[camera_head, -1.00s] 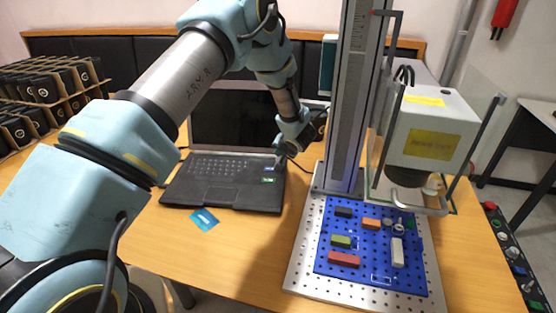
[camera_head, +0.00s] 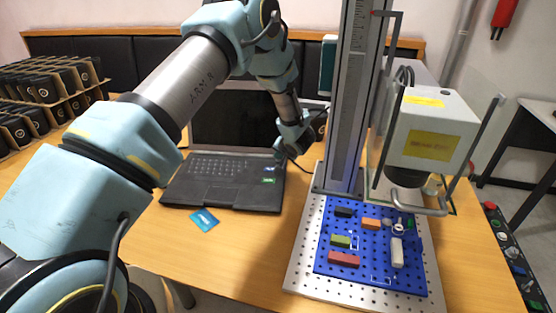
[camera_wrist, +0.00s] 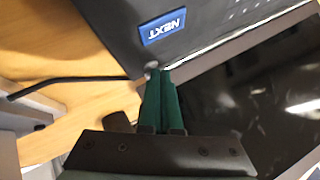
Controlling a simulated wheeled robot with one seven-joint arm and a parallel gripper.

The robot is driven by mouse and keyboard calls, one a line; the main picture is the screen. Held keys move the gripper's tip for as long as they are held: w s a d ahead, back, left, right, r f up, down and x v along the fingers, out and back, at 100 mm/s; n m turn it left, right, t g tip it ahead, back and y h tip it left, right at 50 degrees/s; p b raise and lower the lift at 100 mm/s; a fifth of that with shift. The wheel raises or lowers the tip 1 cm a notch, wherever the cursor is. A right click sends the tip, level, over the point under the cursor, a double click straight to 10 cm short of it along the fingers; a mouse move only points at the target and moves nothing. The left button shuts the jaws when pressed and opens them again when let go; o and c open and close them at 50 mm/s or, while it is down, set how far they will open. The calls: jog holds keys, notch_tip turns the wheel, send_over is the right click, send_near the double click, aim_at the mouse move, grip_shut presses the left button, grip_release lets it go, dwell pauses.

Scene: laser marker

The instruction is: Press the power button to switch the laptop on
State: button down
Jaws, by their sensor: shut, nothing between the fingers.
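The open black laptop (camera_head: 215,195) stands on the wooden table, its dark screen (camera_head: 232,118) raised behind the keyboard. My gripper (camera_head: 281,156) is at the right rear corner of the keyboard deck, near the screen hinge. In the wrist view the green fingers of my gripper (camera_wrist: 160,78) are together and empty. Their tips are at the deck's edge by the hinge, beside a small round light-grey spot that may be the power button (camera_wrist: 152,67). I cannot tell whether they touch it. A blue NEXT sticker (camera_wrist: 163,27) is on the deck nearby. The screen (camera_wrist: 270,95) looks dark.
A laser marker (camera_head: 430,135) on a tall column (camera_head: 347,100) stands right of the laptop, above a blue pegboard (camera_head: 370,283) with several coloured blocks. A blue card (camera_head: 204,221) lies before the laptop. A black cable (camera_wrist: 70,79) runs beside the laptop. Black boxes fill the left.

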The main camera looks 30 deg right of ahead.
jog(key=shift+r, duration=0.1)
jog(key=shift+r+p, duration=0.5)
jog(key=shift+p, duration=0.35)
notch_tip(320, 180, up, 6)
jog(key=p, duration=0.6)
jog(key=shift+f, duration=0.1)
